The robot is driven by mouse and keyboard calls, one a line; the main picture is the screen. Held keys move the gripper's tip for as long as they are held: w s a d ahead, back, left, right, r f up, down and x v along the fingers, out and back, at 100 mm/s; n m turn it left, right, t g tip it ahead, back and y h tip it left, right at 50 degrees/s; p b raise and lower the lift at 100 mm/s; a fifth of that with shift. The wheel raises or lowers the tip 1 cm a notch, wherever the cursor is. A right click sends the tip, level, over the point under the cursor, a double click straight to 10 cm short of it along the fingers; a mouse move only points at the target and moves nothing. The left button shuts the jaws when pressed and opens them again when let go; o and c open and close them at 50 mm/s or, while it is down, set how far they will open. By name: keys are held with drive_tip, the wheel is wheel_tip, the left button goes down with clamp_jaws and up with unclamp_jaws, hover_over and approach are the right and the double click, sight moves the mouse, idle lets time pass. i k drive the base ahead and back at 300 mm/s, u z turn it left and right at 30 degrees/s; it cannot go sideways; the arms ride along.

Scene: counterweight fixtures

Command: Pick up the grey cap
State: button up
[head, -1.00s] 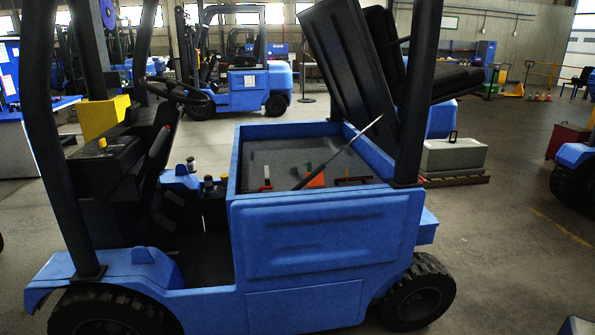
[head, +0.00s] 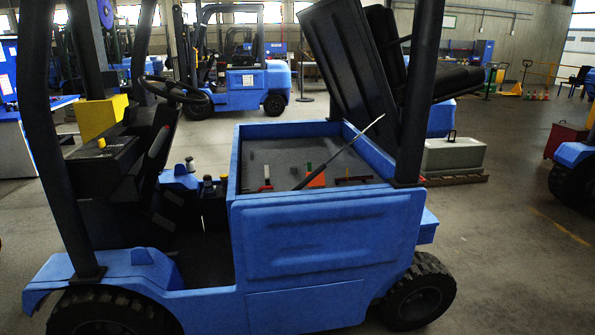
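No cap can be made out with certainty in the head view. Two small pale-topped knobs or caps stand beside the engine bay of the blue forklift (head: 330,240): a rear one (head: 190,160) and a front one (head: 208,179). They are too small to tell whether either is the grey cap. The open bay (head: 240,165) holds an orange block (head: 316,180), a small red piece (head: 265,187) and a dark red bar (head: 352,180) on a dark grey surface. The near wall hides the bay's lower part. My gripper is not in view.
Dark roof posts (head: 418,95) flank the bay. A grey block on a pallet (head: 453,154) stands behind.

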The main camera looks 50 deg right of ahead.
sight(293, 169)
drive_tip(key=u, duration=0.05)
drive_tip(key=k, duration=0.85)
drive_tip(key=z, duration=0.85)
drive_tip(key=i, duration=0.5)
drive_tip(key=z, duration=0.05)
